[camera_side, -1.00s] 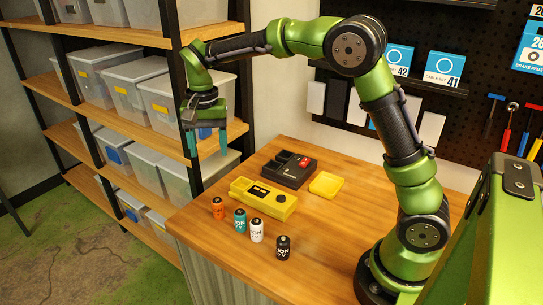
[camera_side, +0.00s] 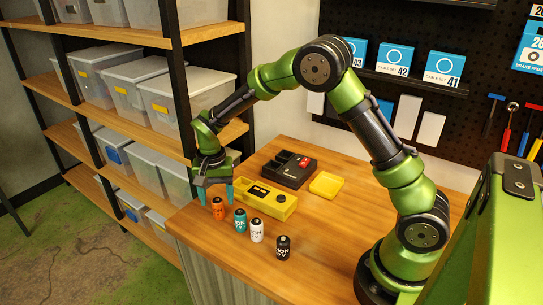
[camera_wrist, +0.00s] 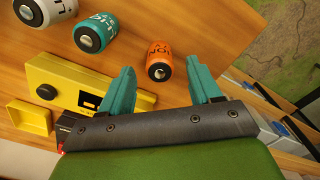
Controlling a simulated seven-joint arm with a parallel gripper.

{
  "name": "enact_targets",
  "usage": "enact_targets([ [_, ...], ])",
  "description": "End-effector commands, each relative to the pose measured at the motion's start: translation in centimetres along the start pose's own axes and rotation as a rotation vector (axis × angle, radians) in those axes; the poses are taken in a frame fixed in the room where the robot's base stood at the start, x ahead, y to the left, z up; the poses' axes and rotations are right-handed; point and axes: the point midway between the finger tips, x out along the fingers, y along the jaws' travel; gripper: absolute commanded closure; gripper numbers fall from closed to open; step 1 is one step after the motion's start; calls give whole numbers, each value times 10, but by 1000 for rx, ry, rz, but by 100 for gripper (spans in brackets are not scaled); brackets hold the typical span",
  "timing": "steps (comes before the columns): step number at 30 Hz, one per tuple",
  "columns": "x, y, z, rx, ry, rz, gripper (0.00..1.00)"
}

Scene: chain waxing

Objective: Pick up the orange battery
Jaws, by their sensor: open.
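The orange battery (camera_side: 218,209) stands upright on the wooden table at the left end of a row of batteries. It also shows in the wrist view (camera_wrist: 159,60), beyond and between the lines of my fingers. My gripper (camera_side: 216,192) is open, with teal fingers pointing down just above and around the top of the orange battery in the side view. In the wrist view my gripper (camera_wrist: 168,82) has empty space between its fingers. I cannot tell from the side view whether a finger touches the battery.
Teal (camera_side: 240,220), white (camera_side: 257,230) and black (camera_side: 283,247) batteries stand to the right. A yellow tester (camera_side: 264,199) lies behind them, with a dark charger (camera_side: 288,169) and a yellow tray (camera_side: 326,185) farther back. The wooden table's (camera_side: 330,235) right part is clear.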

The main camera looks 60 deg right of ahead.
Motion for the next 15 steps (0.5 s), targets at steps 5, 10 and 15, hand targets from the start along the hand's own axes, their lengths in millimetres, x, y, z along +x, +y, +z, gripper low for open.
enact_targets([
  [5,19,0,0,0,0,1,37],
  [10,20,0,0,0,1,-1,37],
  [15,20,0,0,-1,1,-1,52],
])
